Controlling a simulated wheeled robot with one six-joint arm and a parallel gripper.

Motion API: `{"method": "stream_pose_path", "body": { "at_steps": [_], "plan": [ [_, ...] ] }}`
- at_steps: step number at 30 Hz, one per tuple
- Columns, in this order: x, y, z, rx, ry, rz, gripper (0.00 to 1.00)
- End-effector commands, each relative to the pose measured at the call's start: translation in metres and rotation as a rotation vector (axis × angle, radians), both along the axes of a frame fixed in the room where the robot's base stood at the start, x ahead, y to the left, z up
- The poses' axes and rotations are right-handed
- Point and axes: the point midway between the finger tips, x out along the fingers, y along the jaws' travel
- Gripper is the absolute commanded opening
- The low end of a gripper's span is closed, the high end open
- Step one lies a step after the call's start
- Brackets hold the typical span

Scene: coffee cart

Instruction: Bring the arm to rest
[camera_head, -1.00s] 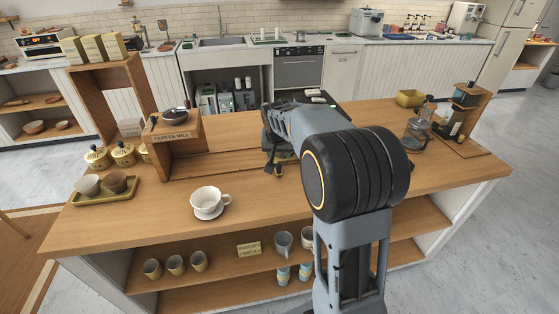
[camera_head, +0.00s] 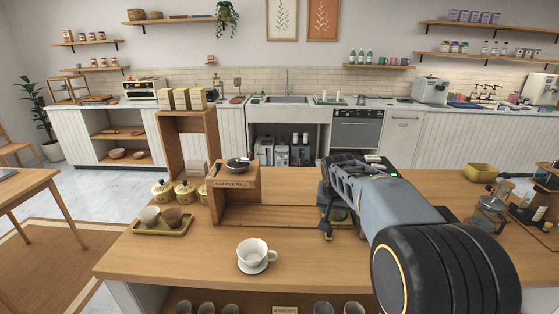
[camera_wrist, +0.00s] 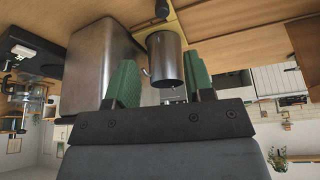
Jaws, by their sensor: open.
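A metal cylinder (camera_wrist: 165,58) appears between and beyond the fingers, with gaps on both sides. A large metal box-like body (camera_wrist: 100,50) is beside it, behind the left finger. The wrist view looks upside down.
A tray (camera_head: 150,231) with two cups is at the left. A yellow bowl (camera_head: 481,172) and a glass pot (camera_head: 490,209) are at the right. The counter between cup and tray is clear.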

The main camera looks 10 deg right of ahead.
Motion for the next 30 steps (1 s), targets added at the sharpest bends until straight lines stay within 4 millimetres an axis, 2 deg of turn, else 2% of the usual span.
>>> {"method": "stream_pose_path", "body": {
  "at_steps": [2,3,5,6,12,15,18,22,26,28,30],
  "plan": [
    [-0.008,0.003,-0.014,-0.001,0.044,0.049,0.48],
    [-0.018,0.006,-0.025,0.003,0.078,0.076,0.48],
    [-0.041,0.013,-0.034,0.008,0.116,0.126,0.48],
    [-0.059,0.020,-0.037,0.013,0.135,0.162,0.48],
    [-0.151,0.056,-0.046,0.035,0.179,0.330,0.48],
    [-0.187,0.069,-0.049,0.042,0.171,0.381,0.48],
    [-0.211,0.077,-0.050,0.044,0.152,0.408,0.48],
    [-0.225,0.083,-0.046,0.040,0.115,0.424,0.48],
    [-0.227,0.085,-0.037,0.032,0.080,0.435,0.48],
    [-0.227,0.086,-0.035,0.030,0.074,0.439,0.43],
    [-0.227,0.087,-0.035,0.030,0.074,0.441,0.43]
  ]
}}
